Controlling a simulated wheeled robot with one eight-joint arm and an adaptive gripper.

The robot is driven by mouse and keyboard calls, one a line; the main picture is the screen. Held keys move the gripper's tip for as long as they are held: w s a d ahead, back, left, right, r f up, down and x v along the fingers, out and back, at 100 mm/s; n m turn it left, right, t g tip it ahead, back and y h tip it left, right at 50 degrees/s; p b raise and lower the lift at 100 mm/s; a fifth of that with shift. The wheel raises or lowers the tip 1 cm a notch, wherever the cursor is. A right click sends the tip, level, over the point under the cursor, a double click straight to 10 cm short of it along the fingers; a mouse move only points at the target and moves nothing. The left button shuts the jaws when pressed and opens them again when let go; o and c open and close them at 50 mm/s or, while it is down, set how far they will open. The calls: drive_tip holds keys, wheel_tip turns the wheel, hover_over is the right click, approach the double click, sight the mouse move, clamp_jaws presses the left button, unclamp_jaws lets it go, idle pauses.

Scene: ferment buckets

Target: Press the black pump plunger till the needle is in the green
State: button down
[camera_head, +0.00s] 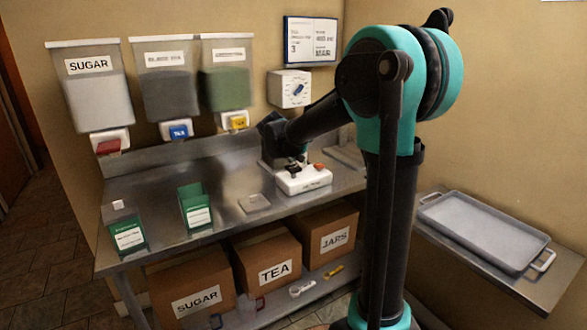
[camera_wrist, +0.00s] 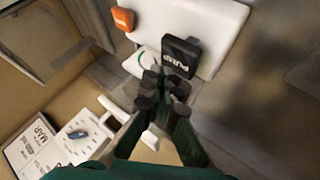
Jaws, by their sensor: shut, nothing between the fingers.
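The white pump unit (camera_head: 304,181) stands on the steel counter, with an orange button (camera_head: 318,166) on its right side. In the wrist view, the black pump plunger (camera_wrist: 180,56), labelled PUMP, rises from the white unit (camera_wrist: 215,25). The orange button (camera_wrist: 124,19) is left of it. In the head view, my gripper (camera_head: 291,167) is over the unit.
Two green boxes (camera_head: 195,208) (camera_head: 124,232) and a small flat plate (camera_head: 254,203) lie on the counter to the left. Dispensers (camera_head: 91,85) and a white dial box (camera_head: 289,89) hang on the wall behind. A metal tray (camera_head: 480,230) is at the right.

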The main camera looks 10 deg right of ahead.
sight(293, 168)
drive_tip(key=shift+r, duration=0.2)
drive_tip(key=shift+r, duration=2.35)
idle(0.7)
